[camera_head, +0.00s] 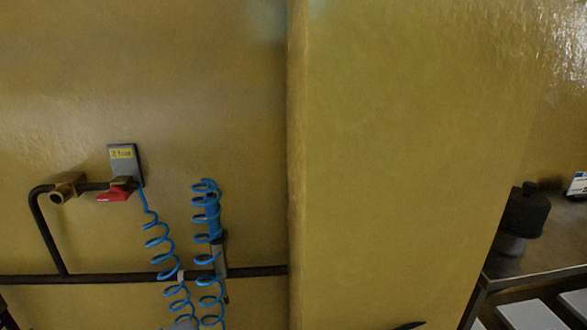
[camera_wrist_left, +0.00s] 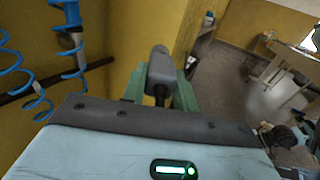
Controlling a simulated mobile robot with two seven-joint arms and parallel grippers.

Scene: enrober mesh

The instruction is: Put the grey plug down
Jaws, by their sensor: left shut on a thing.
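The grey plug (camera_wrist_left: 162,74) is a dark grey, rounded piece with a narrower top, seen in the left wrist view. My left gripper (camera_wrist_left: 160,88) is shut on it, with one green finger on each side. The plug's lower part is partly hidden by the gripper body. No surface shows touching the plug. Neither the plug nor my left gripper can be made out in the head view. My right gripper is in neither view.
Blue coiled hoses (camera_head: 208,215) hang by a yellow wall with a dark pipe (camera_head: 255,271) and red valve handle (camera_head: 114,196). A wall corner juts out mid-view. A dark pot-like object (camera_head: 524,214) stands right, above pale panels (camera_head: 531,315). Open floor (camera_wrist_left: 226,85) shows right.

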